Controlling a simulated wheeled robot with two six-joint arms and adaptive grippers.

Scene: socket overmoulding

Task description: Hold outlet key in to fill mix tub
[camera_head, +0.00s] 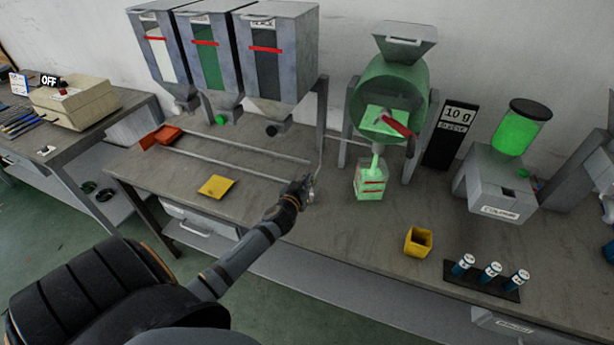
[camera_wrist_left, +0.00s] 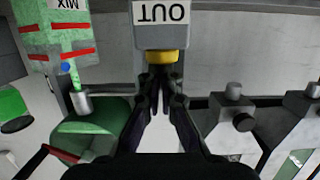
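The clear mix tub (camera_head: 370,187), with red lines, stands on the bench below the green mixer drum (camera_head: 358,98). Green material runs from the drum's spout into it and fills part of it. The tub (camera_wrist_left: 62,42) also shows upside down at upper left in the left wrist view. There, a grey box labelled OUT (camera_wrist_left: 159,14) carries the yellow outlet key (camera_wrist_left: 156,57). My left gripper (camera_wrist_left: 161,76) has its fingertips together at the key, seemingly touching it. In the head view my left gripper (camera_head: 310,186) is left of the tub. My right gripper is not seen.
Three hoppers (camera_head: 275,50) stand at the back left. A yellow square plate (camera_head: 216,186) and a red scoop (camera_head: 161,136) lie on the bench. A yellow cup (camera_head: 418,242), several small bottles (camera_head: 490,272) and a grey dispenser (camera_head: 497,185) are to the right.

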